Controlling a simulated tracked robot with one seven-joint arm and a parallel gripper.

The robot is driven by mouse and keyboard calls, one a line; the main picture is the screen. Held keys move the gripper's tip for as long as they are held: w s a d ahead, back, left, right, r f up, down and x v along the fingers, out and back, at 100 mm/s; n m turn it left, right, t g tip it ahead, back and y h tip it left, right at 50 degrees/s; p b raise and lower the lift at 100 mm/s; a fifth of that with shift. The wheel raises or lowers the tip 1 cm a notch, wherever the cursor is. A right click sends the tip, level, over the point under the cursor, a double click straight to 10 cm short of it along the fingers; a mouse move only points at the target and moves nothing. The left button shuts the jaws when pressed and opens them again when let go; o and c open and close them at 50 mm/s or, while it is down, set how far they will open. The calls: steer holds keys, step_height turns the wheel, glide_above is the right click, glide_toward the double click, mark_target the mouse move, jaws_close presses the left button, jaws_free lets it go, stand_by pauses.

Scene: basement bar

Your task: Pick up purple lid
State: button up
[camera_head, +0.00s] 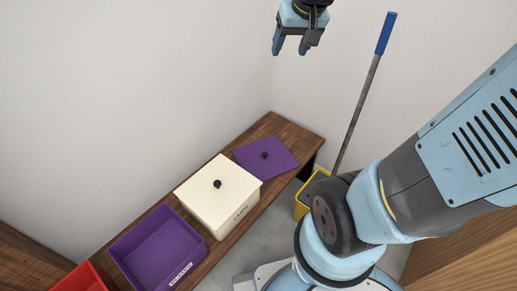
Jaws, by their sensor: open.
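The purple lid (254,149) lies flat near the far right end of a wooden bench (288,127). It is a square sheet with a small black knob on top. My gripper (290,50) is at the top of the view, high above the bench. Its two fingers point down, open and empty, well apart from the lid.
A cream box (218,205) with its lid on stands beside the purple lid. An open purple bin (158,250) and a red bin (84,279) follow to the left. A blue-handled mop (359,102) leans from a yellow bucket (309,186) at right. Walls rise behind the bench.

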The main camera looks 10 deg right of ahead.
steer(key=w+a+f+m, duration=0.1)
steer(key=w+f, duration=0.8)
steer(key=w, duration=0.2)
steer(key=m+g+h, duration=0.2)
steer(key=m, duration=0.1)
glide_above(265, 154)
steer(key=s, duration=0.1)
step_height(265, 154, down, 52)
steer(key=shift+s+d+r, duration=0.1)
steer(key=shift+s, duration=0.05)
steer(key=shift+a+x, duration=0.15)
steer(key=shift+x, duration=1.15)
steer(key=shift+a+x, duration=0.1)
steer(key=shift+x, duration=1.2)
steer(key=shift+a, duration=0.15)
steer(key=shift+s, duration=0.1)
jaws_close()
